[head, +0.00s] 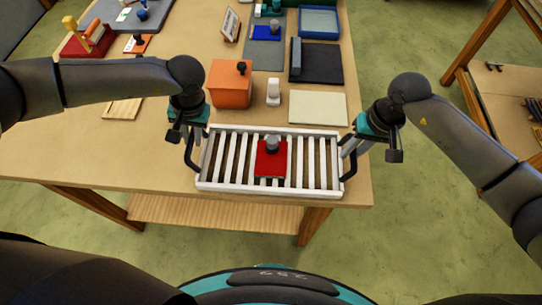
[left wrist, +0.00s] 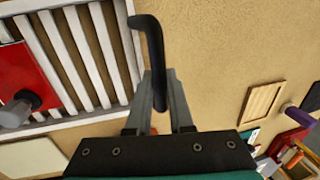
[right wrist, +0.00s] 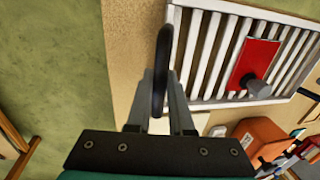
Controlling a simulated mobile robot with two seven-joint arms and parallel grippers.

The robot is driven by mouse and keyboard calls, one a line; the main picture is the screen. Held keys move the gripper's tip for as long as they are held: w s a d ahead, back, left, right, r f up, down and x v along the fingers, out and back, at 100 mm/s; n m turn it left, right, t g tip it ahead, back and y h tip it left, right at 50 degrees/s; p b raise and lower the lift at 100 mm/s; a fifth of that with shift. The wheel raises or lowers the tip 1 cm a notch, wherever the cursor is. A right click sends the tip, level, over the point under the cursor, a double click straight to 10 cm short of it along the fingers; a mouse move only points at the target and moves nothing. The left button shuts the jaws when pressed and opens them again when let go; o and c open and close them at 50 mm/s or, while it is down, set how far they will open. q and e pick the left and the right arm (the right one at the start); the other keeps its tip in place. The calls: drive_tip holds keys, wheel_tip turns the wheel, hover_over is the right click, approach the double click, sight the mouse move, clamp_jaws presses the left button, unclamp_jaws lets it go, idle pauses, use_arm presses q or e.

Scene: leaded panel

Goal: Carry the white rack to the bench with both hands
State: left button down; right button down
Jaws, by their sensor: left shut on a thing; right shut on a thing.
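The white rack (head: 218,187) is a slatted frame with a black handle at each end. It lies level over the front part of the wooden bench (head: 60,150); I cannot tell whether it touches the top. A red square block with a grey knob (head: 272,160) sits on its slats. My left gripper (head: 190,140) is shut on the left handle (left wrist: 150,35), which stands between its fingers in the left wrist view. My right gripper (head: 352,145) is shut on the right handle (right wrist: 162,70), seen between its fingers in the right wrist view.
Behind the rack stand an orange box (head: 230,88), a small white object (head: 273,92) and a pale flat panel (head: 318,108). The bench's front edge is close to the rack. Another wooden table (head: 505,110) stands at the right.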

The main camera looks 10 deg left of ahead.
use_arm(q)
drive_tip(key=shift+w+r, duration=0.1)
drive_tip(key=shift+r, duration=0.2)
use_arm(e)
drive_tip(key=shift+w+r, duration=0.15)
drive_tip(key=shift+r, duration=0.2)
